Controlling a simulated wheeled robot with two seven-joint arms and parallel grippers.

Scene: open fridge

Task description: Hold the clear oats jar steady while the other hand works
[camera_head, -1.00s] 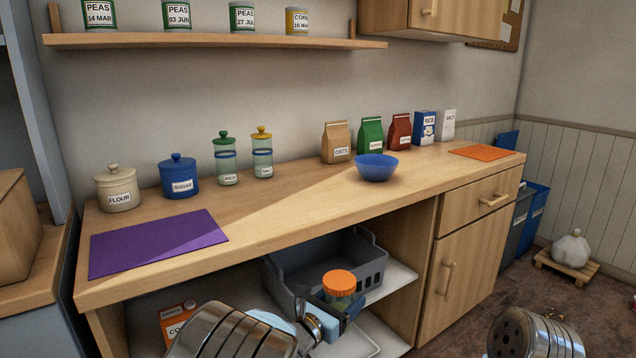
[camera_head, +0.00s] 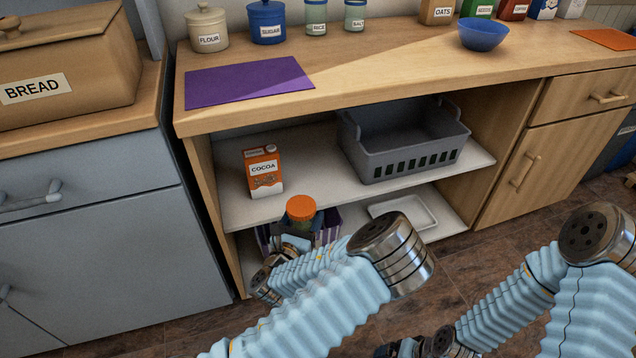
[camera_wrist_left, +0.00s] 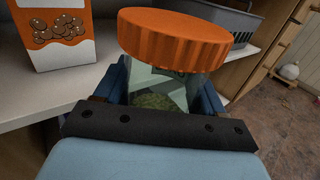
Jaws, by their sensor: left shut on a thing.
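A clear jar (camera_wrist_left: 165,88) with an orange screw lid (camera_wrist_left: 175,38) and greenish contents is held in my left gripper (camera_wrist_left: 160,100). Its blue fingers are closed on either side of the jar body. In the head view the jar's lid (camera_head: 301,208) shows in front of the cabinet's open shelves, with my left gripper (camera_head: 296,240) below it. My right arm is at lower right. Its gripper (camera_head: 398,348) is cut off by the bottom edge, so its jaws cannot be read.
An orange cocoa box (camera_head: 263,172) stands on the upper shelf (camera_head: 320,165), left of a grey basket (camera_head: 405,145). A white tray (camera_head: 405,211) and a purple striped bin (camera_head: 330,218) are lower down. The counter (camera_head: 380,75) above overhangs the shelves.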

